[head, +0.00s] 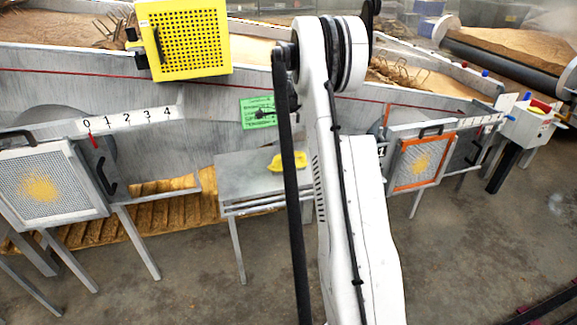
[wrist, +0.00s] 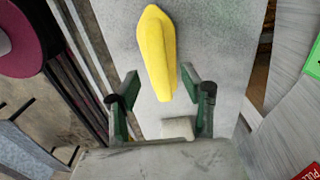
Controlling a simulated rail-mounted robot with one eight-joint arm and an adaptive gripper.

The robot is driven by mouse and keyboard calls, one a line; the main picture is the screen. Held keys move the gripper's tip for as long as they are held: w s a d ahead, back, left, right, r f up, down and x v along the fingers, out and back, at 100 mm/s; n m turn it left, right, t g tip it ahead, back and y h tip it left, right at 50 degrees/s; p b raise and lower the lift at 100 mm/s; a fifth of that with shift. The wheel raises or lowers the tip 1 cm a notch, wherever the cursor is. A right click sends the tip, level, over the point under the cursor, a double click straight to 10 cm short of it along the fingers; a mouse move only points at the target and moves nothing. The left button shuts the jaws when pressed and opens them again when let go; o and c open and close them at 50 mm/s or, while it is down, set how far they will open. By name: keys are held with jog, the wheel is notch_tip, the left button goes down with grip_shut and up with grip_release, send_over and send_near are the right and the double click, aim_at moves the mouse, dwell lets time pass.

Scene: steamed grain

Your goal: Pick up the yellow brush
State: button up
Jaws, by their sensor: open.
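The yellow brush (wrist: 157,48) lies on a grey metal table (wrist: 222,60) in the wrist view, its long body pointing toward my gripper. In the head view the brush (head: 274,163) is on the small grey table (head: 235,180) at the centre, partly hidden behind my arm. My gripper (wrist: 158,82) is open, with one green finger on each side of the brush's near end in the wrist view. I cannot tell how high the fingers are above the table. The gripper is not visible in the head view.
A pale block (wrist: 177,128) shows between the finger bases. A green sign (head: 258,112) hangs on the grey trough wall behind the table. A yellow perforated box (head: 187,42) is at the upper left. Mesh hatches (head: 40,187) and (head: 418,162) flank the table.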

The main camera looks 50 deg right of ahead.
aim_at(289, 156)
jog(key=shift+s+d+f+b, duration=0.15)
jog(key=shift+f+b, duration=0.2)
jog(key=shift+f, duration=0.55)
jog(key=shift+d+f+b, duration=0.1)
jog(key=shift+f+b, duration=0.2)
jog(key=shift+f, duration=0.55)
jog(key=shift+s+d+f+b, duration=0.15)
jog(key=shift+f+b, duration=0.2)
jog(key=shift+f, duration=0.55)
jog(key=shift+c, duration=0.4)
grip_shut()
